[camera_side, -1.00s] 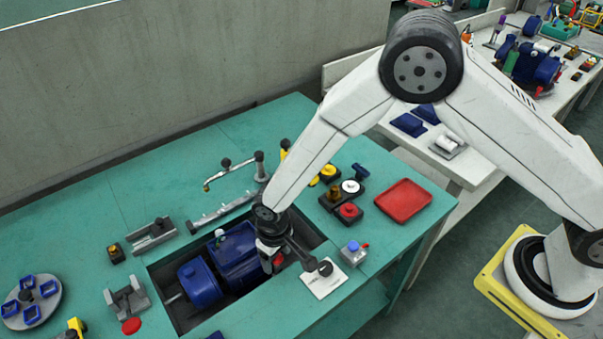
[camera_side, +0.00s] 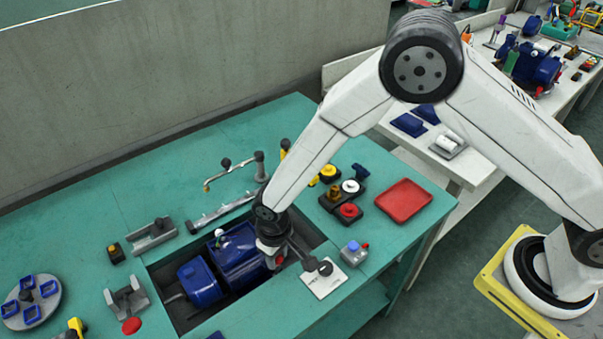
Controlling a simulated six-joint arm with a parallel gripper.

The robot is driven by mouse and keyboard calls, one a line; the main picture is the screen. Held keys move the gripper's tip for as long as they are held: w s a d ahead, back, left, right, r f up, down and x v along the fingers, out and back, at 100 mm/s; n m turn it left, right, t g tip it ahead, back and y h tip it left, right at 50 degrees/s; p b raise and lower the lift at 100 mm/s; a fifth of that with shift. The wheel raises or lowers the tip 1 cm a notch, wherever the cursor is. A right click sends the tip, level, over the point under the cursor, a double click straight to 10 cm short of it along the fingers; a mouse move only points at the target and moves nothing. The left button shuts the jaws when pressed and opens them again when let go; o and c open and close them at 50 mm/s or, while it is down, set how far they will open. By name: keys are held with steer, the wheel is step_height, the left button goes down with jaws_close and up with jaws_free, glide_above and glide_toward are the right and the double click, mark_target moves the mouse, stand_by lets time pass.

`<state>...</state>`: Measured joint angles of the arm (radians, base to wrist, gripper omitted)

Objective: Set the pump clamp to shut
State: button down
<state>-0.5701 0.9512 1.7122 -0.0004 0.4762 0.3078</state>
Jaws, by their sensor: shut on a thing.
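The blue pump (camera_side: 201,284) lies in a dark recess in the green bench. My gripper (camera_side: 273,262) reaches down at the pump's right end, near the recess's right edge. It is shut on a small part there, which I take to be the pump clamp's handle; a bit of red shows at the jaws. The jaws and wrist hide most of the clamp, so its setting cannot be read. A dark bar with a round knob (camera_side: 326,268) extends right of the gripper over a white plate (camera_side: 323,285).
A grey box with blue and red knobs (camera_side: 354,253) stands just right of the plate. Behind it are a button block (camera_side: 349,211) and a red tray (camera_side: 403,203). A grey rail and a brass-tipped arm (camera_side: 222,176) lie behind the recess. Left front bench has bare patches.

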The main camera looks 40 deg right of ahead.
stand_by(0.8)
steer(key=shift+w, duration=1.75)
steer(key=shift+c, duration=1.7)
jaws_free()
steer(key=shift+r, duration=0.2)
step_height(320, 180, up, 8)
steer(key=shift+f, duration=0.25)
